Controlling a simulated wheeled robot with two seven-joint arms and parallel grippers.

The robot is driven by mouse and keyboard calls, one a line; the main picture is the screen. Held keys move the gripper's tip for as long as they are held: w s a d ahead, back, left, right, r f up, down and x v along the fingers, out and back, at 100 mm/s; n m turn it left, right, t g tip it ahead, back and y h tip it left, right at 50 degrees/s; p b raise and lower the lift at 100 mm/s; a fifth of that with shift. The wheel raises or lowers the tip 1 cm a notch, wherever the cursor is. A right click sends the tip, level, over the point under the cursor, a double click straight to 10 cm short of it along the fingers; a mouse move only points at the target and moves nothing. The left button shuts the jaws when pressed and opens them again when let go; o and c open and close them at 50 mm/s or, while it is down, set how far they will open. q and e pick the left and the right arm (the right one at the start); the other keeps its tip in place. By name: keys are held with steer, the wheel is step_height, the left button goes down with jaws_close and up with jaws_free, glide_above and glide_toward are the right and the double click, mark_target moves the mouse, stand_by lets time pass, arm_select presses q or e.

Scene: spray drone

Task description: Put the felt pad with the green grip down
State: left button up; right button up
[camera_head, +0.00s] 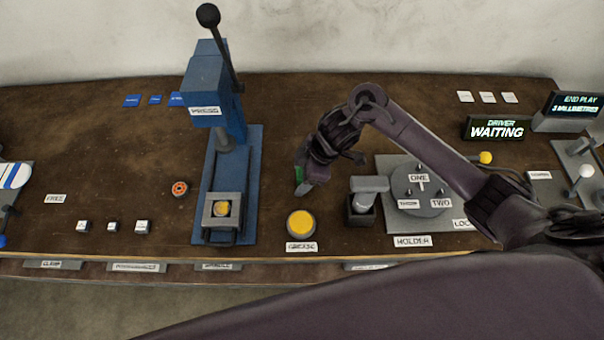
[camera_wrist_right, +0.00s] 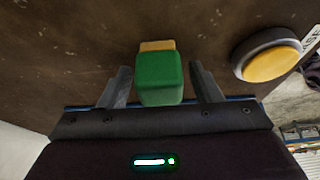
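The felt pad with its green grip (camera_wrist_right: 160,78) is between the fingers of my right gripper (camera_wrist_right: 162,85). Its tan felt end (camera_wrist_right: 157,46) points away from the wrist, toward the brown bench top. A narrow gap shows between the green grip and each finger, so the gripper is open around it. I cannot tell whether the felt touches the bench. My left gripper is not in view.
A yellow grease button (camera_head: 300,223) is just in front of the pad. The blue press (camera_head: 228,150) stands to the left, the grey holder (camera_head: 417,195) to the right. A grey block (camera_head: 367,190) stands close to the right gripper. The bench behind is clear.

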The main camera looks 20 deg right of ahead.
steer(key=shift+r, duration=0.1)
steer(key=p+v, duration=0.2)
steer(key=v, duration=1)
